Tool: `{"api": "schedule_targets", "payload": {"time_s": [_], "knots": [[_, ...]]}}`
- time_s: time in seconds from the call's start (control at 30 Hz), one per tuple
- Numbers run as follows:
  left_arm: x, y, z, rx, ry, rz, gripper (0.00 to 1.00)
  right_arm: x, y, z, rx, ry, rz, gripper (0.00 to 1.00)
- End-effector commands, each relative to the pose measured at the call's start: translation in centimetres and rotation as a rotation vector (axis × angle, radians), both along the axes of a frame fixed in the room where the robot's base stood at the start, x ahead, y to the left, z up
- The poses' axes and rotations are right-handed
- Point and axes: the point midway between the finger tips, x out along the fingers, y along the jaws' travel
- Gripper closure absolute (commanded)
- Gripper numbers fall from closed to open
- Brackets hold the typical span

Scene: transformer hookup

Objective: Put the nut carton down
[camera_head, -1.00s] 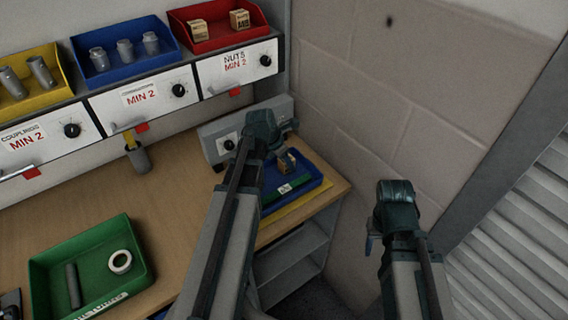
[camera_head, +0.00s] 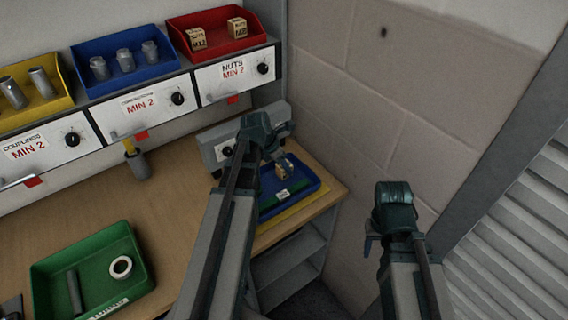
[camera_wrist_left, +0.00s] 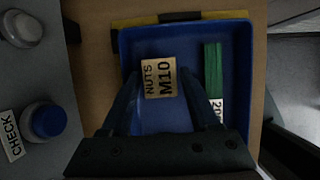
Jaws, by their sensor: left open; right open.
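The nut carton, a small tan box marked NUTS M10 (camera_wrist_left: 159,78), sits in the blue tray (camera_wrist_left: 150,38) on the bench. In the head view the carton (camera_head: 281,170) shows just below my left gripper (camera_head: 282,158). In the left wrist view my left gripper (camera_wrist_left: 160,92) is open, with one finger on each side of the carton's near part and gaps beside it. A green item with a white label (camera_wrist_left: 213,70) lies in the tray, right of the carton. My right gripper (camera_head: 372,242) is open and empty, away from the bench, partly hidden by its wrist.
A grey box with a blue button (camera_wrist_left: 46,121) stands beside the tray. A green tray (camera_head: 92,268) holds a rod and a ring at the bench's left. Red, blue and yellow bins line the shelf above. The middle of the bench is clear.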

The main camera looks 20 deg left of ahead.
Motion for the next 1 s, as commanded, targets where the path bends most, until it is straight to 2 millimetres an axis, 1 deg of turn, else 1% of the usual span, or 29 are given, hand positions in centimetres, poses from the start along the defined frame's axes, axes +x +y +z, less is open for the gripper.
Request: {"api": "schedule_targets", "payload": {"time_s": [0.03, 0.4, 0.53, 0.7, 1.0], "knots": [[-0.3, 0.1, 1.3, 0.0, 0.0, 0.001, 0.38, 0.0, 0.0, 1.3, 0.0, 0.0, 0.0, 0.5], [-2.3, 1.3, 6.9, 0.0, 0.0, 0.001, 0.38, 0.0, 0.0, 6.9, 0.0, 0.0, 0.0, 0.5], [-2.9, 1.6, 8.6, 0.001, 0.0, 0.0, 0.38, 0.0, 0.0, 8.6, 0.0, 0.0, 0.0, 0.5], [-3.3, 1.9, 9.5, 0.001, 0.0, 0.0, 0.38, 0.0, 0.0, 9.5, 0.0, 0.0, 0.001, 0.5], [-3.4, 1.8, 9.4, 0.004, 0.0, -0.014, 0.38, 0.0, 0.0, 9.4, 0.0, 0.0, 0.001, 0.5]]}}
